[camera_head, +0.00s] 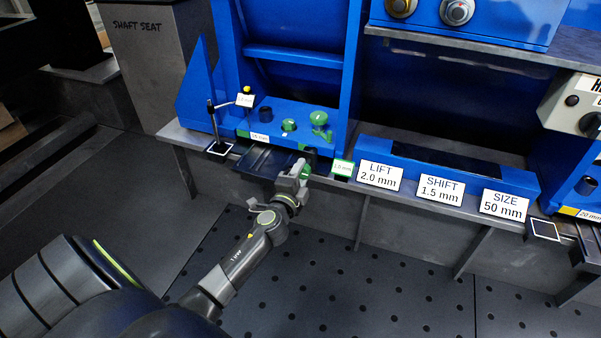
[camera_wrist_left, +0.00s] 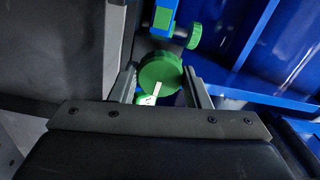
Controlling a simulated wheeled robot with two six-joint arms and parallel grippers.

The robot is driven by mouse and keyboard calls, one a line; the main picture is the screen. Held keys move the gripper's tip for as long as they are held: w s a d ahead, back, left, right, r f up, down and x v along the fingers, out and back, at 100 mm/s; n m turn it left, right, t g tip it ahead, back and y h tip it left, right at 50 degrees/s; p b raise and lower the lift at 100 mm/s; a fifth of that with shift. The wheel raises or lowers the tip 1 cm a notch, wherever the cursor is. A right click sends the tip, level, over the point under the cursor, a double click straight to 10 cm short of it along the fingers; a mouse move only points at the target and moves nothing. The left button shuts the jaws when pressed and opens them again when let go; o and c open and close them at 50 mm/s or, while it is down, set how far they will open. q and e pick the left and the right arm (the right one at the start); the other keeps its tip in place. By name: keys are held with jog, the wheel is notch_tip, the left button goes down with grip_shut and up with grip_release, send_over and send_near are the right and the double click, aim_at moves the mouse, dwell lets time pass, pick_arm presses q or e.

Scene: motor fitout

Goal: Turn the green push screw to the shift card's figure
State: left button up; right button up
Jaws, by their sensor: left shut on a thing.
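The green push screw (camera_head: 306,171) has a round knob at the front of the blue stand's left foot. My left gripper (camera_head: 296,178) is shut on this knob. In the left wrist view the knob (camera_wrist_left: 160,72) sits between the two fingers (camera_wrist_left: 163,88), with a white mark on its face. The shift card (camera_head: 441,189) reads "SHIFT 1.5 mm". A small green-edged tag (camera_head: 342,168) right of the gripper seems to read 1.0 mm. My right gripper is not in view.
The lift card (camera_head: 380,176) reads 2.0 mm and the size card (camera_head: 503,205) 50 mm. Other green knobs (camera_head: 319,118) (camera_head: 289,125) stand on the blue foot above. A dial gauge post (camera_head: 213,120) stands left.

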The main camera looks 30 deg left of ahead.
pick_arm(q)
jog(key=m+p, duration=0.1)
jog(key=m, duration=0.3)
jog(key=shift+f+m, duration=0.1)
jog(key=shift+m, duration=2)
jog(key=shift+p, duration=0.3)
jog(key=o, duration=1)
jog(key=shift+s+d, duration=0.15)
jog(key=shift+s, duration=0.4)
jog(key=v, duration=1.6)
jog(key=shift+s, duration=0.2)
